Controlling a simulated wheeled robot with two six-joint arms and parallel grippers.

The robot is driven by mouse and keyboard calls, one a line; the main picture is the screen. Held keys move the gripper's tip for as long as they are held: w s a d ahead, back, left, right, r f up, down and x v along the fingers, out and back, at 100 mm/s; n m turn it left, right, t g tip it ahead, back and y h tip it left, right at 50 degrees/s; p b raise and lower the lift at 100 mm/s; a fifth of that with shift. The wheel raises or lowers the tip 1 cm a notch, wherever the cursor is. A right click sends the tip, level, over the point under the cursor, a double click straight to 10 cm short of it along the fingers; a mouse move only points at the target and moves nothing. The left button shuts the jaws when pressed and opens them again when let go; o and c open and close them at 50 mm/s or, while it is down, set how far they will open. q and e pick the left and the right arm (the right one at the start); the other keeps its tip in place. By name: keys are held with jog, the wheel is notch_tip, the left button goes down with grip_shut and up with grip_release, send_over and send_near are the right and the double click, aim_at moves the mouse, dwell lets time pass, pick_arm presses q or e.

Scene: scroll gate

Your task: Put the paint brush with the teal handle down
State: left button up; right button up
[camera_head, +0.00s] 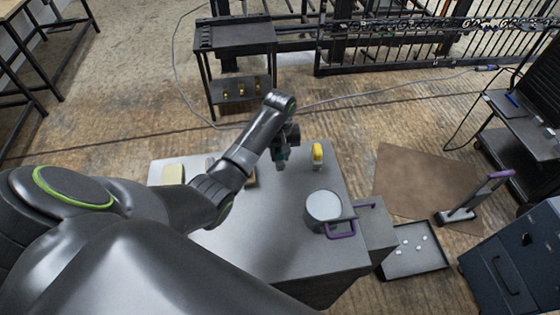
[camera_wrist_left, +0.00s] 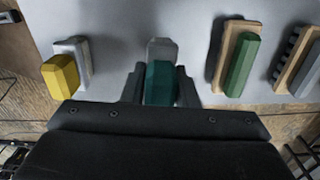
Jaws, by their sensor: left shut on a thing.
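The paint brush with the teal handle is in my left gripper (camera_head: 281,160), over the far part of the grey table (camera_head: 270,235). In the left wrist view the teal handle (camera_wrist_left: 159,86) sits between the two fingers, with a grey part (camera_wrist_left: 161,48) of the brush just beyond it. The gripper is shut on this handle. I cannot tell whether the brush touches the tabletop. My right gripper is not in view.
A yellow-handled tool (camera_head: 318,152) stands right of the gripper; it also shows in the left wrist view (camera_wrist_left: 62,74). A green-handled brush (camera_wrist_left: 241,65) lies on the other side. A round pot (camera_head: 325,205) stands near the table's right edge. The middle of the table is clear.

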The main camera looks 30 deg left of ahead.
aim_at(280, 162)
pick_arm(q)
jog(key=shift+f, duration=0.25)
notch_tip(280, 162, down, 2)
jog(key=shift+f+p, duration=0.25)
jog(key=shift+p, duration=0.35)
jog(key=shift+f, duration=0.3)
jog(key=shift+s+f, duration=0.15)
jog(key=shift+f, duration=0.05)
jog(key=o, duration=0.7)
jog(key=shift+f, duration=0.1)
jog(key=shift+o, duration=1)
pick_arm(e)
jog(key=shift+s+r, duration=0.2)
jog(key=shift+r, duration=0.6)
